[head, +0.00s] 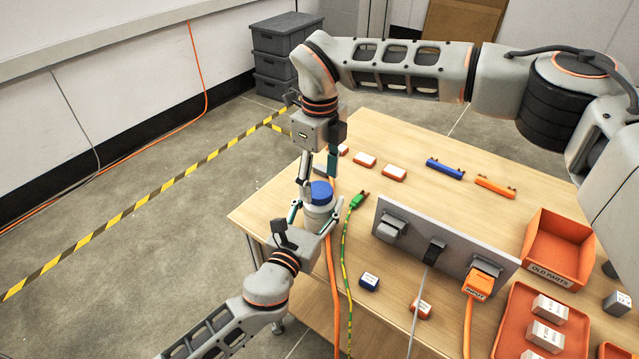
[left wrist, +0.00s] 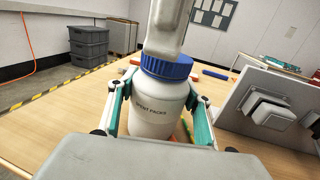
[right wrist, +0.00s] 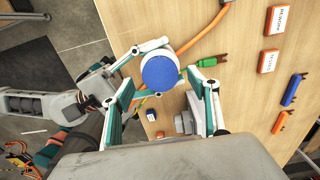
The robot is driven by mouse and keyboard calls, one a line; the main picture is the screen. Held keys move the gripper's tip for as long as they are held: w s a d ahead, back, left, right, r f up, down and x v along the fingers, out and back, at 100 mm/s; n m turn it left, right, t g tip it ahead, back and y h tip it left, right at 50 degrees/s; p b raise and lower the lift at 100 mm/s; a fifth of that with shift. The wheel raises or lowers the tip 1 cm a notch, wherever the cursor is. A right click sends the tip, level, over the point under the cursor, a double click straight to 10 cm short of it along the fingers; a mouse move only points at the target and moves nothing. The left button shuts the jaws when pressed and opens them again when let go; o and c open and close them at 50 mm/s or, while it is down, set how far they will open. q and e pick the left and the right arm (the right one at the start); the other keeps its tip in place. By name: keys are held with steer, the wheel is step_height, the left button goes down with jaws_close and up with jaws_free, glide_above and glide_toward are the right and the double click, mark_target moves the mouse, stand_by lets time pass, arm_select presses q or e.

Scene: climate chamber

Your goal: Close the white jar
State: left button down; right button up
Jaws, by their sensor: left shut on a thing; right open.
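The white jar (head: 317,216) stands upright over the table's left corner area, and its label shows in the left wrist view (left wrist: 152,112). A blue lid (head: 321,191) sits on its mouth; I cannot tell how tight it is. My left gripper (head: 311,219) is shut on the jar body, a finger on each side. My right gripper (head: 319,174) points down from above, open, with its fingers around the lid's height. In the right wrist view the lid (right wrist: 159,73) lies between its spread fingers. Contact with the lid is not clear.
The wooden table (head: 290,225) carries a grey panel (head: 445,240) with plugs, right of the jar. A green plug (head: 357,202) and cables lie close beside the jar. Orange bins (head: 560,232), blue and orange bars and small boxes lie further right.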

step_height(320, 180, up, 10)
steer(key=shift+r, duration=0.15)
stand_by(0.3)
arm_select(q)
steer(key=c, duration=0.9)
jaws_free()
steer(key=shift+s, duration=0.15)
steer(key=v, duration=1.1)
steer(key=shift+s+a, duration=0.25)
steer(key=shift+s, duration=0.1)
